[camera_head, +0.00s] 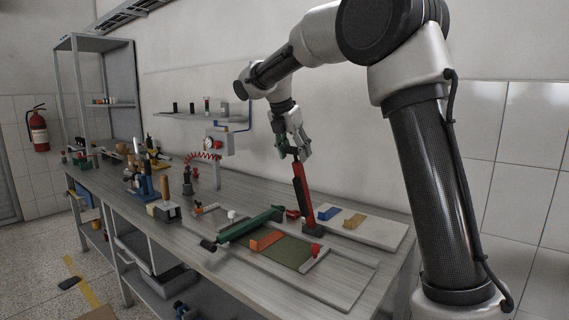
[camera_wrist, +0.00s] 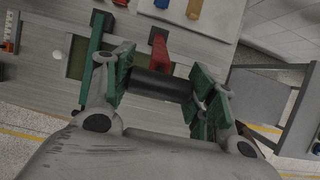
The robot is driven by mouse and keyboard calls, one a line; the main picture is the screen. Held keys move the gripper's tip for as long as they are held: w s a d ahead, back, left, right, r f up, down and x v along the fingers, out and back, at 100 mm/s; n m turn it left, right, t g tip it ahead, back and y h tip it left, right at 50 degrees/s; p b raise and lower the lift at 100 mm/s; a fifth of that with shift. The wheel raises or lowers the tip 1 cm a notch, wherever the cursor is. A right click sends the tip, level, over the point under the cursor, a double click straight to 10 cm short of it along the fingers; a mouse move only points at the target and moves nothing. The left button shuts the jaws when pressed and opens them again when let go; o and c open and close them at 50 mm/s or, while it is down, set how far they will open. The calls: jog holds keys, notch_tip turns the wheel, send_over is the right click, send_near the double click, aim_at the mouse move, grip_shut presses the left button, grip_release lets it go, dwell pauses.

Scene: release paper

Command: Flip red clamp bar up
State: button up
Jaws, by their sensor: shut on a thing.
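The red clamp bar (camera_head: 301,188) stands nearly upright, leaning slightly left, above its dark pivot at the board's back edge. In the wrist view the red bar (camera_wrist: 159,48) runs away beneath a black cylindrical handle (camera_wrist: 158,84). My gripper (camera_head: 290,149) is at the bar's top end. In the wrist view my gripper's green pads (camera_wrist: 160,86) are shut on the black handle, one at each end. The handle is mostly hidden by the gripper in the head view.
A green bar (camera_head: 249,225) lies low across the board, left of the red bar. An orange block (camera_head: 266,240) and an olive sheet (camera_head: 290,252) are on the grey board (camera_head: 340,294). A second board (camera_head: 385,236) carries a blue block (camera_head: 329,212). Tools crowd the bench's left.

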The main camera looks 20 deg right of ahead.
jog(key=shift+w+d+r, duration=0.45)
jog(key=shift+w+d, duration=0.15)
jog(key=shift+d, duration=0.25)
jog(key=o, duration=1.4)
jog(key=shift+w+d, duration=0.1)
jog(key=shift+d, duration=0.1)
jog(key=shift+o, duration=0.2)
jog(key=shift+a, duration=0.15)
jog(key=shift+a+r, duration=0.15)
jog(key=shift+r, duration=0.15)
jog(key=v, duration=1.1)
